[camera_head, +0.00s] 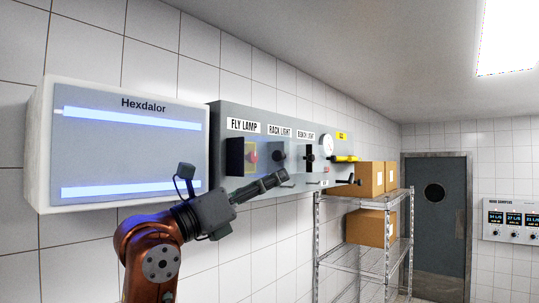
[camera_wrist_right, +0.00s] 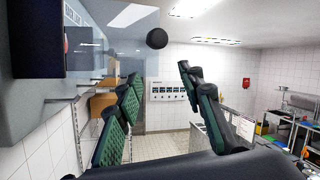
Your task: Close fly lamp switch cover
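The fly lamp switch (camera_head: 251,156), a red button on a yellow plate, is under the "FLY LAMP" label on the grey wall panel. Its dark cover (camera_head: 235,157) stands out from the panel on the switch's left side and looks open. In the right wrist view a large dark plate, seemingly this cover (camera_wrist_right: 38,38), fills the upper left. My right gripper (camera_head: 283,178) is below and right of the switch, in front of the panel's lower edge, apart from the cover. Its fingers are spread and empty in the wrist view (camera_wrist_right: 165,100). My left gripper is not in view.
The rack light switch (camera_head: 278,155), bench light switch (camera_head: 311,157), a gauge (camera_head: 327,145) and a yellow handle (camera_head: 344,158) lie to the right on the panel. The white Hexdalor lamp (camera_head: 130,145) is left. A wire shelf (camera_head: 385,250) with boxes stands beyond.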

